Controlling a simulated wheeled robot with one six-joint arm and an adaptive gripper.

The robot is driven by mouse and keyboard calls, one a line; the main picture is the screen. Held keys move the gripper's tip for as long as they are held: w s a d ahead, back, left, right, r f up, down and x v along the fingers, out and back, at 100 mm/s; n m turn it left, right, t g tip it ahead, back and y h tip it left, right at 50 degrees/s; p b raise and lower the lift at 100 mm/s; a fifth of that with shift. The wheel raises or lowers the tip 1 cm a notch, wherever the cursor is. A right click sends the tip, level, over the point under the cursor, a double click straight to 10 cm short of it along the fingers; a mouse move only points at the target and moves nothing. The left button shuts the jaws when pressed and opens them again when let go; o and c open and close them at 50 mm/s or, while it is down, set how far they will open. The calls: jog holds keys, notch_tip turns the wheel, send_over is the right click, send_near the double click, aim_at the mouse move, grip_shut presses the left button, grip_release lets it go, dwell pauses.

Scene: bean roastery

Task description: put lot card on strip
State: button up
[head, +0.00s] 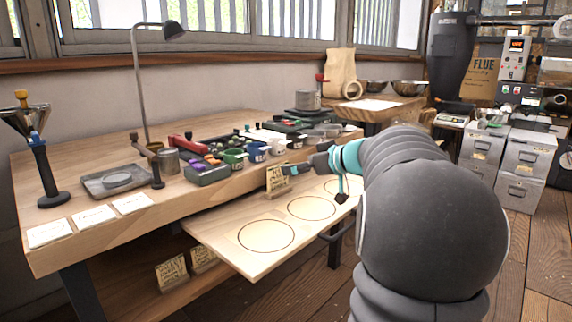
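A small tan card with dark writing (277,180), which looks like a lot card, stands roughly upright by the front edge of the workbench, above the pull-out board. My gripper (291,170) reaches in from the right, and its grey and teal parts end at the card's right edge. I cannot tell whether the fingers are closed on the card or only beside it. Two similar tan cards, one left (171,273) and one right (205,258), stand on the low shelf under the bench. I cannot make out a strip with certainty.
The pull-out board (222,238) carries ringed circles and is otherwise bare. Three white cards lie at the bench's left front, one of them here (93,216). Colored cups, a lamp (137,80), a grey tray (117,183) and a metal tin (168,161) crowd the bench.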

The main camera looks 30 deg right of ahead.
jog(key=shift+v, duration=2)
jog(key=s+a+r+m+t+h, duration=0.3)
jog(key=a+r+m+h, duration=0.2)
jog(key=a+r+h, duration=0.3)
jog(key=s+a+f+g+y, duration=0.1)
jog(key=s+a+f+g, duration=0.4)
jog(key=s+a+f, duration=0.3)
jog(key=s+a+f+n+g+y, duration=0.1)
jog(key=s+a+f+g, duration=0.4)
jog(key=s+f, duration=1.1)
jog(key=s+a+y, duration=0.1)
jog(key=a, duration=0.2)
jog(key=shift+a+g, duration=0.3)
